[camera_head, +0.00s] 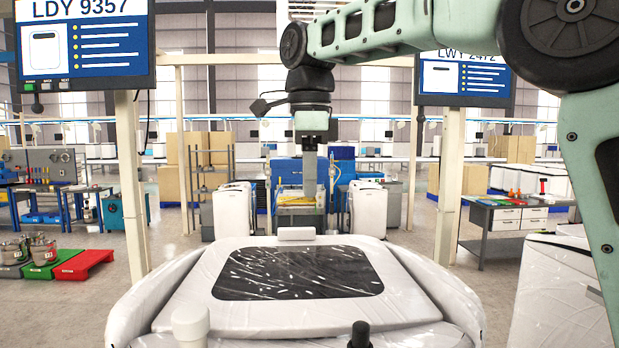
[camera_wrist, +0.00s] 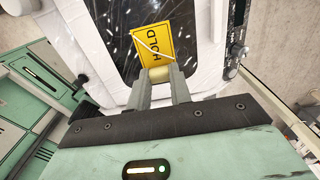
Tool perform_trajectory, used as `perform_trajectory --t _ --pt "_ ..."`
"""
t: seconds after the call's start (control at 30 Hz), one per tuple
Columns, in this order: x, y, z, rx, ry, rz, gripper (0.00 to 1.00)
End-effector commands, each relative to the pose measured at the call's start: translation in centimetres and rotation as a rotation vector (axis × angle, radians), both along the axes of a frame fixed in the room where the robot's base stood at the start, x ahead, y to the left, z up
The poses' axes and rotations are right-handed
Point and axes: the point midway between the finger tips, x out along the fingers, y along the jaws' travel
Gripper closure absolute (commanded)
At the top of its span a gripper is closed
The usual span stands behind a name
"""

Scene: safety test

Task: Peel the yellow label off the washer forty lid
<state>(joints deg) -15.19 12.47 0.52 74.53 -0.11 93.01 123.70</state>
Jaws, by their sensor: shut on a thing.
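The yellow label (camera_wrist: 150,45), printed HOLD with a pale diagonal strip across it, shows in the wrist view in front of the dark lid window (camera_wrist: 120,22). My gripper (camera_wrist: 158,76) is shut at the label's near edge, with a small pale piece between the fingertips. In the head view the white, film-wrapped washer lid (camera_head: 200,285) stands in front, its dark panel (camera_head: 297,273) bare of any yellow label. My gripper (camera_head: 309,195) hangs above and beyond its back edge; a yellow patch there may be the label or something behind.
Two hanging screens (camera_head: 84,45) (camera_head: 464,78) flank the arm. White machines (camera_head: 234,210) (camera_head: 368,208) and a blue station (camera_head: 287,172) stand behind. A grey workbench (camera_head: 500,220) is at right. Red and green platforms (camera_head: 82,264) lie at left. Floor between is clear.

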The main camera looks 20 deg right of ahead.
Motion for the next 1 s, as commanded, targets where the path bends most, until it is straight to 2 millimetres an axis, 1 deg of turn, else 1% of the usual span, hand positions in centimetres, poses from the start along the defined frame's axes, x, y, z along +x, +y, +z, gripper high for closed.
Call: perform_trajectory --t 0.03,1.0 --pt "0.0 0.0 0.3 0.0 0.0 0.0 0.92" --pt "0.0 0.0 2.9 0.0 0.0 0.0 0.92"
